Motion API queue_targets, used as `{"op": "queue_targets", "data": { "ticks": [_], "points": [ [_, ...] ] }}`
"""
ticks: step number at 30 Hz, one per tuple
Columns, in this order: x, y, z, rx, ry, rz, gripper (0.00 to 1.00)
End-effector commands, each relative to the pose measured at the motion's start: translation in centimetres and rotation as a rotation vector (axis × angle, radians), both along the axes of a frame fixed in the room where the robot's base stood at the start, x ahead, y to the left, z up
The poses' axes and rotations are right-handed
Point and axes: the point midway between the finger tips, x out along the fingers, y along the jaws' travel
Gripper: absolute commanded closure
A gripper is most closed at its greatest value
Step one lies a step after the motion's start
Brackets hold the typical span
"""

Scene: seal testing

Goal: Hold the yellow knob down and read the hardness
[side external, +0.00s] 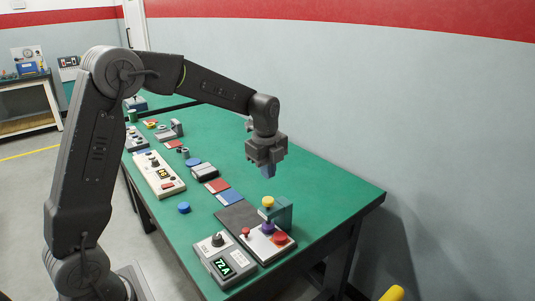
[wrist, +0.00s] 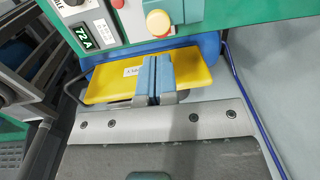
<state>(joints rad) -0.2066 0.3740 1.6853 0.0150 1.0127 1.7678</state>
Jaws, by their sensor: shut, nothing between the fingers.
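The yellow knob (side external: 268,202) stands on top of a teal tester block (side external: 283,212) near the table's front right. My gripper (side external: 268,172) is shut and empty, above the knob and apart from it. In the wrist view my shut blue fingers (wrist: 152,80) are below the yellow knob (wrist: 158,22) in the picture. A display (side external: 222,267) on a grey box shows 72A; it also shows in the wrist view (wrist: 82,35).
A labelled yellow tray (wrist: 105,82) lies beneath the fingers in the wrist view. Boxes and coloured pads, including a blue one (side external: 230,196), lie along the green table (side external: 325,190).

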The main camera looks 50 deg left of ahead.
Motion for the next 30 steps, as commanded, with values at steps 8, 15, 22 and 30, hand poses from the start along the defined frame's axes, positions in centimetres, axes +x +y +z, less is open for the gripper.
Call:
{"op": "queue_targets", "data": {
  "ticks": [8, 15, 22, 30],
  "points": [
    [-0.1, -0.2, 4.5, -0.001, -0.003, -0.001, 1.00],
    [-0.2, -0.2, 5.4, -0.001, -0.001, -0.001, 1.00],
    [-0.2, -0.2, 5.4, -0.001, -0.002, 0.000, 1.00],
    [-4.2, -2.5, 8.3, -0.019, -0.084, 0.244, 1.00]
  ]
}}
